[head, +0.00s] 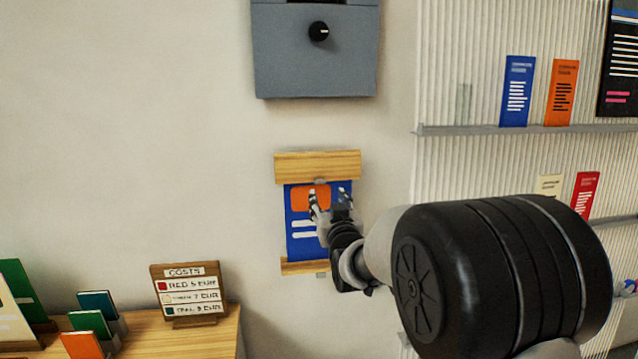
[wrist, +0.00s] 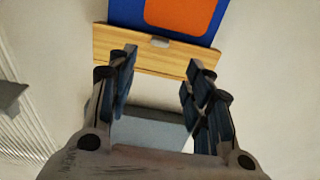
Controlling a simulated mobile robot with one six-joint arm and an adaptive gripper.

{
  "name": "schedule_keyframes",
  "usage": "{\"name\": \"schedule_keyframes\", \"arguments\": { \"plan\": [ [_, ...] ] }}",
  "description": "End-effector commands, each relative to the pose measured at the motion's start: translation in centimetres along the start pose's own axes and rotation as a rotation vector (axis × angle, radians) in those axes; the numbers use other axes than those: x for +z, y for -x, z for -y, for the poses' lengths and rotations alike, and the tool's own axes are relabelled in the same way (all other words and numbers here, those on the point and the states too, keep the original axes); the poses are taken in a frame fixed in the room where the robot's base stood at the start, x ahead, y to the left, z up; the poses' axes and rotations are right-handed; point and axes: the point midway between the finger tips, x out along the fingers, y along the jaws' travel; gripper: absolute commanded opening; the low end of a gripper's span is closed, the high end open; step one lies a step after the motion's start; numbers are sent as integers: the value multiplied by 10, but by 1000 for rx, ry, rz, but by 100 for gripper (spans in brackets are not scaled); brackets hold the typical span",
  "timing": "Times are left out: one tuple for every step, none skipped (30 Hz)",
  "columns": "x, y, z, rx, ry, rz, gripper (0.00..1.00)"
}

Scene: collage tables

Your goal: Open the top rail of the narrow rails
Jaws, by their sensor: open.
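A blue poster (head: 305,245) with an orange patch hangs on the wall between two wooden rails. The top rail (head: 318,164) is a pale wood bar with a small grey tab at its lower edge. The thinner bottom rail (head: 298,268) is partly hidden by my arm. My gripper (head: 331,193) is in front of the poster, just below the top rail in the head view. In the wrist view the top rail (wrist: 165,55) spans beyond the fingertips, its tab between them. My gripper (wrist: 161,60) is open and empty; whether it touches the rail I cannot tell.
A grey box (head: 315,60) with a black knob is on the wall above the poster. Shelves with leaflets (head: 515,92) stand right. A wooden table (head: 205,340) with a costs sign (head: 188,290) and several booklets is at lower left. The wall left of the poster is bare.

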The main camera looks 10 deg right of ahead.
Motion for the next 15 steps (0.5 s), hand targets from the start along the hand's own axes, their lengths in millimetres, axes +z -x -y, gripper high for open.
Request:
{"name": "schedule_keyframes", "arguments": {
  "plan": [
    [0,-12,0,0,0,0,47],
    [0,-19,0,0,0,1,47],
    [1,-28,0,0,0,1,47],
    [0,-34,0,0,0,-1,47],
    [0,-41,0,0,0,0,47],
    [0,-49,0,0,0,0,47],
    [0,-56,0,0,0,0,47],
    [0,-61,0,0,0,0,47],
    [0,-69,0,0,0,0,47],
    [0,-74,0,0,0,0,47],
    [0,-79,0,0,0,1,47],
    [0,-85,0,0,0,0,47],
    [0,-89,0,0,0,0,47],
    [0,-93,0,0,0,0,47],
    [0,-97,0,0,0,0,47]
  ]
}}
